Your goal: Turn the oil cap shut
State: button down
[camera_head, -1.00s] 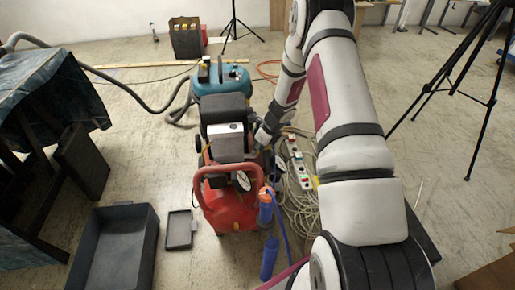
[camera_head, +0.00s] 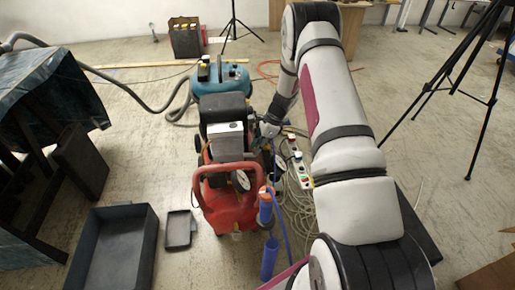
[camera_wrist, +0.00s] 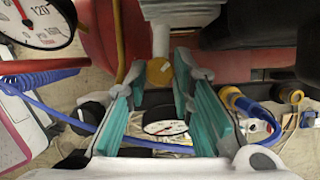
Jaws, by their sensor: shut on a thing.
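The oil cap (camera_wrist: 159,72) shows in the wrist view as a small yellow round piece low on the red and grey compressor (camera_head: 228,200). My gripper (camera_wrist: 160,66) has its teal-padded fingers on either side of the cap, with the tips shut on it. In the head view my gripper (camera_head: 268,129) is at the right side of the compressor, beside its black and grey motor part. The cap is hidden in that view. How far the cap is turned cannot be told.
A pressure gauge (camera_wrist: 40,22) and a blue coiled hose (camera_wrist: 38,80) are at left in the wrist view. A power strip (camera_head: 298,165) and loose cables lie right of the compressor. A teal vacuum (camera_head: 222,78) stands behind it. A dark tray (camera_head: 150,250) is at left.

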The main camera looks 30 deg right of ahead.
jog(key=n+g+b, duration=0.1)
jog(key=n, duration=0.4)
jog(key=shift+w+g+b, duration=0.2)
jog(key=shift+g+b, duration=0.2)
jog(key=shift+y, duration=0.3)
jog(key=c, duration=1.4)
grip_release()
jog(key=v, duration=1.2)
